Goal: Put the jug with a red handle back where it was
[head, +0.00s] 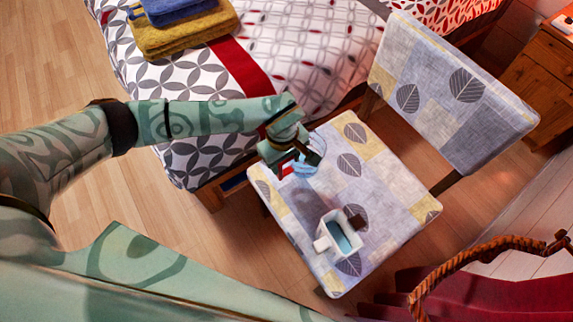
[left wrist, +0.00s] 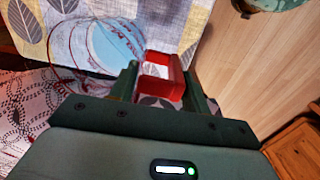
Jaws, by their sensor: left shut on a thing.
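The jug with a red handle is clear, with something pale blue in it (head: 309,157). It is over the far-left part of the chair seat (head: 385,190), near the bed. My left gripper (head: 288,160) is shut on its red handle, which shows between the fingers in the left wrist view (left wrist: 160,72). The clear jug body (left wrist: 108,45) is beyond the fingers there, over the patterned seat fabric. Whether its base touches the seat I cannot tell. The gripper hides part of the jug in the head view. My right gripper is not in view.
A white square jug (head: 325,244) with blue inside and a dark brown handle stands near the seat's front edge. The chair back (head: 455,90) rises at the right. A bed (head: 290,60) with folded towels (head: 185,35) adjoins the seat. The seat's middle is clear.

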